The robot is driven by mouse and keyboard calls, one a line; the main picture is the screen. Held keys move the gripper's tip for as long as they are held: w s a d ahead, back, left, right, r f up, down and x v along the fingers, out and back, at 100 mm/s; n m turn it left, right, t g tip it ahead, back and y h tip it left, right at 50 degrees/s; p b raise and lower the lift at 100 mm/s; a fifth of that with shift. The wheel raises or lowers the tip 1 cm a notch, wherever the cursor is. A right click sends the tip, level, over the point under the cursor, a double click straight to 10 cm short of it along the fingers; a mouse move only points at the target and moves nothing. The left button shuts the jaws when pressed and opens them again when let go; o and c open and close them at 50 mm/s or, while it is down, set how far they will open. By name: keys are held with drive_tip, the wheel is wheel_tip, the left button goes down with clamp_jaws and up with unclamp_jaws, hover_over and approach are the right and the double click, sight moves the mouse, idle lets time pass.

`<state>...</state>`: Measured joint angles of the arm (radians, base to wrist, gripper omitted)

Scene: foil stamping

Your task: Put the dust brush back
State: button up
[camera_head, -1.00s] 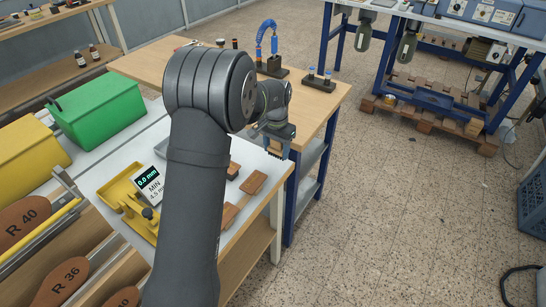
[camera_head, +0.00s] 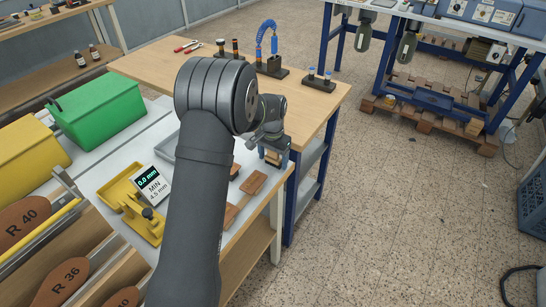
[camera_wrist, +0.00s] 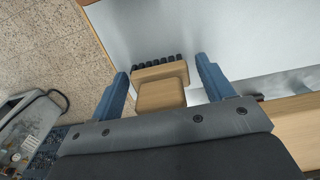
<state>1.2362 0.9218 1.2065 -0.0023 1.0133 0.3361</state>
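The dust brush (camera_wrist: 162,92) has a pale wooden body and a row of short black bristles along its far side. It lies between the two blue fingers of my gripper (camera_wrist: 162,68) in the wrist view. A narrow gap shows beside the brush at each finger, so my gripper looks open around it. In the head view, my gripper (camera_head: 274,157) is low at the right edge of the white worktop (camera_head: 188,116), with the brush's wood (camera_head: 271,157) showing between the fingers. The brush's bristles are hard to make out there.
A yellow gauge fixture (camera_head: 120,192) with a display (camera_head: 150,184), a green bin (camera_head: 98,112) and a yellow bin (camera_head: 30,152) stand further left. A wooden table (camera_head: 310,100) with tools is behind.

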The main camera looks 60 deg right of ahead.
wheel_tip(320, 180, up, 12)
drive_tip(key=shift+r, duration=0.2)
idle(0.5)
drive_tip(key=shift+f, duration=0.15)
wheel_tip(320, 180, down, 12)
drive_tip(key=shift+r, duration=2.05)
drive_tip(key=shift+o, duration=0.4)
